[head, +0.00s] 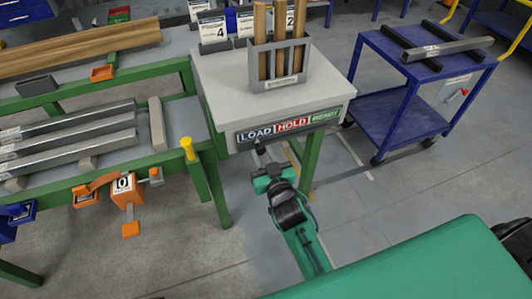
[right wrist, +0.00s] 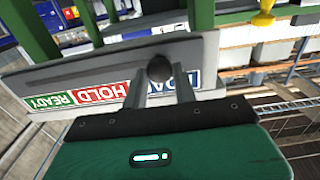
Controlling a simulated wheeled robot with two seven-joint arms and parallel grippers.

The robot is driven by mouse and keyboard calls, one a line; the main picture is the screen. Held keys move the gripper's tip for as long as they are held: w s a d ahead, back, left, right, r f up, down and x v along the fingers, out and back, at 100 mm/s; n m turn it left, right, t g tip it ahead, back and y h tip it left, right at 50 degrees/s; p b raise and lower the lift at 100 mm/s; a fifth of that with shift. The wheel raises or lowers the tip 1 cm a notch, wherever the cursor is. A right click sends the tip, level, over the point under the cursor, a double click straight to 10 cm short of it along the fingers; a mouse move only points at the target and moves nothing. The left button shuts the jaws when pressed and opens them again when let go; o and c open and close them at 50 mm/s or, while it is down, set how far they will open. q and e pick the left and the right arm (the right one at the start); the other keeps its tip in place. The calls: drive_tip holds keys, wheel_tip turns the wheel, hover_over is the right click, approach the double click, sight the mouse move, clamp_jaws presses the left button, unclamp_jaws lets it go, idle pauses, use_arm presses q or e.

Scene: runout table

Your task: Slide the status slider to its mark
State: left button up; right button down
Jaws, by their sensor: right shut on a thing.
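The status board (head: 238,140) is on the front edge of the grey-topped table and bears a blue LOAD label (head: 255,134), a red HOLD label (head: 292,124) and a green READY label (head: 327,115). The slider's round black knob (right wrist: 159,68) is at the LOAD label. My right gripper (head: 261,153) reaches up to the board from below. In the right wrist view, where the labels look upside down, its two fingers (right wrist: 160,85) are shut on the knob, one on each side. My left gripper is not in view.
A grey holder (head: 279,84) with several wooden pieces stands on the table (head: 222,85). A green-framed rack with metal bars (head: 70,135) and an orange counter box (head: 125,188) is at left. A blue cart (head: 400,120) is at right.

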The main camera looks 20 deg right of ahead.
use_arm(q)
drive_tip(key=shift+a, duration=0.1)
use_arm(e)
drive_tip(key=shift+a, duration=0.2)
drive_tip(key=c, duration=1.1)
unclamp_jaws()
drive_tip(key=shift+a, duration=0.15)
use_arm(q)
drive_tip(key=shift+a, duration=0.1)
use_arm(e)
drive_tip(key=shift+s, duration=0.5)
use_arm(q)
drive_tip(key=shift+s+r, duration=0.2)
use_arm(e)
drive_tip(key=s, duration=1.3)
drive_tip(key=shift+d, duration=0.25)
